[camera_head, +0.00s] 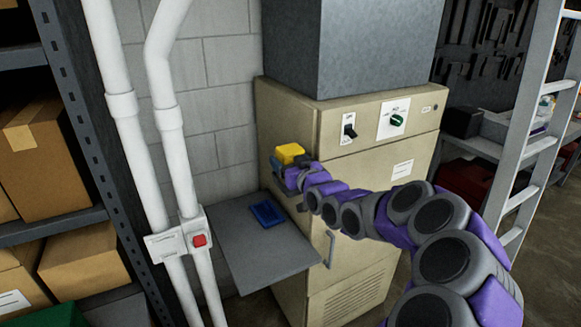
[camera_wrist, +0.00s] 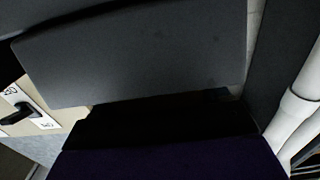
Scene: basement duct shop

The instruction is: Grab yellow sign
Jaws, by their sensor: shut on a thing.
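The yellow sign (camera_head: 289,152) shows in the head view as a small yellow block shape at the end of my arm, in front of the beige cabinet's left side. My gripper (camera_head: 301,161) is shut on it and holds it above the grey shelf. The gripper's dark end hides part of the sign. In the wrist view, large dark and grey surfaces fill the middle, and no yellow shows. I cannot tell there which surface is gripper and which is held thing.
A blue tray (camera_head: 267,213) lies on the grey shelf (camera_head: 262,264) beside the beige cabinet (camera_head: 330,256). White pipes (camera_head: 128,148) with a red-button box (camera_head: 199,240) stand at left. Cardboard boxes (camera_head: 45,150) fill a rack. A ladder (camera_head: 528,110) stands at right.

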